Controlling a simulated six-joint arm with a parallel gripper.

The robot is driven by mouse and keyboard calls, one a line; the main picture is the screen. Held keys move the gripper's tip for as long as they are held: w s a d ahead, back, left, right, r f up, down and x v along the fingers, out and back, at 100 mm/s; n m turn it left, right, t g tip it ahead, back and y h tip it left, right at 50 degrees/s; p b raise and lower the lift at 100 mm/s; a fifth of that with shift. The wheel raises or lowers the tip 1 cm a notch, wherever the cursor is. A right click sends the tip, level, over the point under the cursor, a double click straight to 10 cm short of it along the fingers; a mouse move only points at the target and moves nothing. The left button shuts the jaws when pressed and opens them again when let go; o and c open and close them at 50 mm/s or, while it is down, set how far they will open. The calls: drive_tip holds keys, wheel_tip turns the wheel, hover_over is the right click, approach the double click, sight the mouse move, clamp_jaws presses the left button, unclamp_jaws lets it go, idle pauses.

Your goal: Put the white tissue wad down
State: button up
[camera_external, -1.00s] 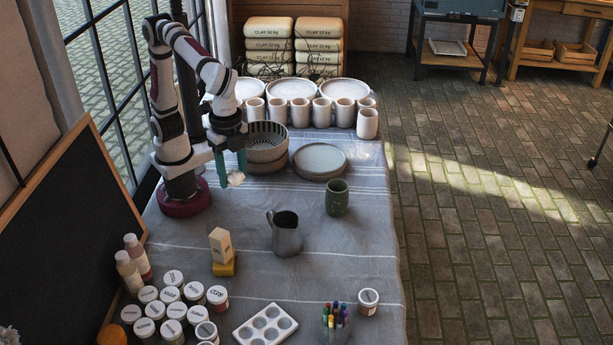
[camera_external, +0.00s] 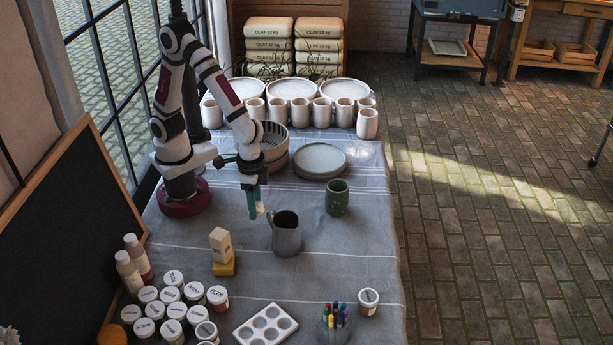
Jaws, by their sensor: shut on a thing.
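My gripper (camera_external: 255,212) points down, just left of the grey pitcher (camera_external: 286,238) and behind it. Its teal fingers are close together. A small pale bit of the white tissue wad (camera_external: 260,208) shows at the fingertips; most of it is hidden by the fingers. The wad is held low over the grey cloth (camera_external: 190,245); I cannot tell whether it touches the cloth.
A green cup (camera_external: 337,198) stands right of the pitcher. A cream block on a yellow sponge (camera_external: 224,268) is in front. Stacked bowls and plates (camera_external: 320,158) stand behind. Paint jars (camera_external: 172,306) crowd the front left. The cloth left of my gripper is clear.

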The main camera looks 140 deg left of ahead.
sight(259, 240)
drive_tip(key=shift+n, duration=0.4)
drive_tip(key=f, duration=1.1)
drive_tip(key=shift+s+a+f, duration=0.25)
drive_tip(key=shift+s+a, duration=0.05)
drive_tip(key=shift+s, duration=0.1)
drive_tip(key=o, duration=1.3)
drive_tip(key=shift+f, duration=0.1)
wheel_tip(259, 240, up, 12)
drive_tip(key=shift+s+d+r, duration=0.1)
drive_tip(key=shift+d+r, duration=0.05)
drive_tip(key=shift+r, duration=0.1)
drive_tip(key=s+d+r+m, duration=0.1)
drive_tip(key=s+r+m, duration=0.1)
drive_tip(key=s+m, duration=0.1)
drive_tip(key=s+d+r+m, duration=0.1)
drive_tip(key=s+r+m, duration=0.2)
drive_tip(key=s+d+r+m+y, duration=0.1)
drive_tip(key=s+d+r+m, duration=0.1)
drive_tip(key=s+m, duration=0.1)
drive_tip(key=shift+s+d+r, duration=0.1)
drive_tip(key=shift+s+r, duration=0.2)
drive_tip(key=shift+s, duration=0.25)
drive_tip(key=s+m, duration=0.2)
drive_tip(key=s+r+m, duration=0.1)
drive_tip(key=s, duration=0.1)
drive_tip(key=s+m, duration=0.2)
drive_tip(key=shift+s+d+r+m+y, duration=0.1)
drive_tip(key=shift+s+r+m+y, duration=0.05)
drive_tip(key=shift+s+m+y, duration=0.2)
drive_tip(key=shift+c, duration=1.2)
